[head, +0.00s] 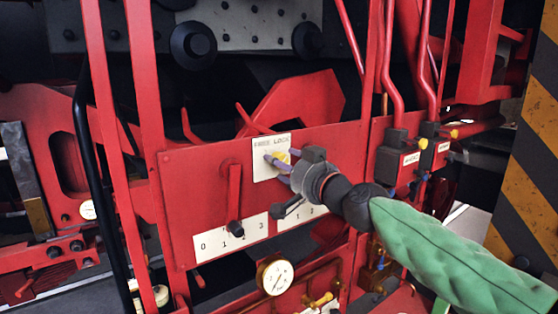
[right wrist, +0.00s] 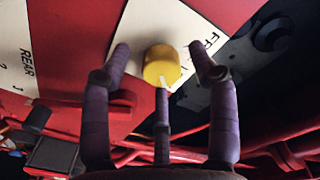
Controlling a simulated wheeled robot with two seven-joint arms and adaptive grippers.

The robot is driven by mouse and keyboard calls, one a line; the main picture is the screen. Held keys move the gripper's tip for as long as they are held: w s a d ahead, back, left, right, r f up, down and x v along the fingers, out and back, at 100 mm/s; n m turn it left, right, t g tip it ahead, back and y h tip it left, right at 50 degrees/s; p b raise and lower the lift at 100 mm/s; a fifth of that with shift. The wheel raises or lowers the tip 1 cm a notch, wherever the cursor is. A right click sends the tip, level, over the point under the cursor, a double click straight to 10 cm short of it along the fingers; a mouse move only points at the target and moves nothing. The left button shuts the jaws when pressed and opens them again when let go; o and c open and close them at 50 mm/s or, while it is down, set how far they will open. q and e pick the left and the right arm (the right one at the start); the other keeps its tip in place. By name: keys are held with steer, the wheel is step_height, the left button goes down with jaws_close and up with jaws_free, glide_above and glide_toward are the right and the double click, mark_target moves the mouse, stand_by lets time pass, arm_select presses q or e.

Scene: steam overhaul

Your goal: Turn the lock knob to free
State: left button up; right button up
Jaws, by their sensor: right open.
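The yellow lock knob (head: 281,156) sits on a white plate (head: 264,144) lettered FREE and LOCK on the red panel. In the right wrist view the knob (right wrist: 161,65) has a white mark at its lower edge; part of the lettering is hidden behind a finger. I cannot tell which word the mark points to. My right gripper (head: 279,162) is open at the knob. In the right wrist view its purple fingers stand on both sides of the knob with gaps, a third finger below it. My left gripper is not in view.
A red lever (head: 234,197) with a black grip stands left of the knob, above a numbered white scale (head: 212,243). A pressure gauge (head: 275,277) sits below. Red pipes (head: 390,60) and small valves with yellow parts (head: 423,143) are to the right.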

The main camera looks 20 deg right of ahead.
steer(key=shift+x, duration=1.05)
steer(key=shift+s, duration=0.1)
steer(key=c, duration=1.2)
steer(key=shift+o, duration=0.2)
steer(key=shift+n+b, duration=1)
steer(key=shift+n, duration=0.1)
steer(key=n+b, duration=0.9)
steer(key=b, duration=0.1)
steer(key=shift+f, duration=0.15)
steer(key=n+b, duration=0.2)
steer(key=n, duration=0.1)
steer(key=shift+n, duration=0.4)
steer(key=shift+n+y+b, duration=0.3)
steer(key=shift+n+b, duration=0.6)
steer(key=shift+n, duration=0.8)
steer(key=shift+d, duration=0.1)
